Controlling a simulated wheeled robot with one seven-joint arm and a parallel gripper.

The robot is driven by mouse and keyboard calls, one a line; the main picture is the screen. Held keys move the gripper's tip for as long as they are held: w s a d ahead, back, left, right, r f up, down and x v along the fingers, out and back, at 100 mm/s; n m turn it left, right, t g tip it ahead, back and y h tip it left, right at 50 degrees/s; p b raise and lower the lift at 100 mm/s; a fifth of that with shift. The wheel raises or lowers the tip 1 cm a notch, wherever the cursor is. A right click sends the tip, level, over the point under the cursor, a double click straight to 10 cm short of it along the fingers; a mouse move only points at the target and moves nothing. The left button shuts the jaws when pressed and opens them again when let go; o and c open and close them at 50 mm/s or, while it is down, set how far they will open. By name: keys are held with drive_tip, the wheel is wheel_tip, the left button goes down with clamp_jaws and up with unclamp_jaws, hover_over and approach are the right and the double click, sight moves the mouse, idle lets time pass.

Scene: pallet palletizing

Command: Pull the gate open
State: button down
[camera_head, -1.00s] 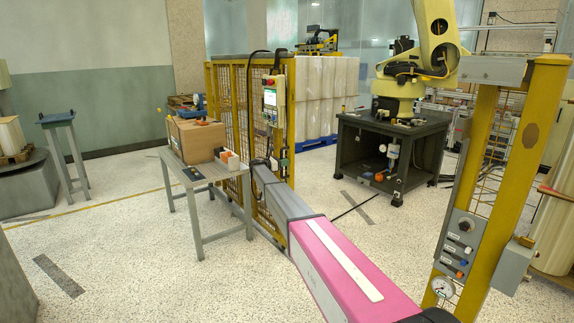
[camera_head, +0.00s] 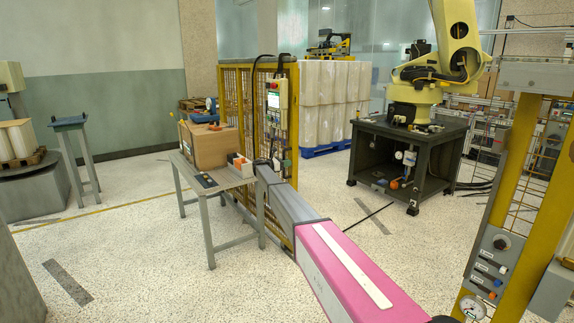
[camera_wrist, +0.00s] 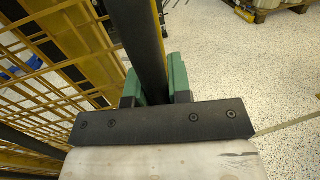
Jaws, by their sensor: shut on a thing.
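The gate (camera_head: 236,88) appears to be the yellow mesh panel at the centre of the head view, with a control box on its near edge. Its yellow mesh also fills the left of the wrist view (camera_wrist: 70,47). A dark upright bar (camera_wrist: 138,30), likely the gate's handle, runs between the green fingers of my gripper (camera_wrist: 156,78). The fingers are shut on this bar. In the head view my arm reaches forward to the gate's near edge, and the fingers are too small to make out there.
A grey table (camera_head: 235,178) with a cardboard box (camera_head: 205,146) stands close left of my arm. A yellow post (camera_head: 530,200) with a control panel rises at the right. A dark robot stand (camera_head: 400,165) is behind. Speckled floor at the left is mostly clear.

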drive_tip(key=c, duration=1.1)
unclamp_jaws()
drive_tip(key=shift+o, duration=0.2)
drive_tip(key=shift+a, duration=0.1)
drive_tip(key=v, duration=1)
drive_tip(key=shift+a, duration=0.3)
drive_tip(key=shift+s, duration=0.15)
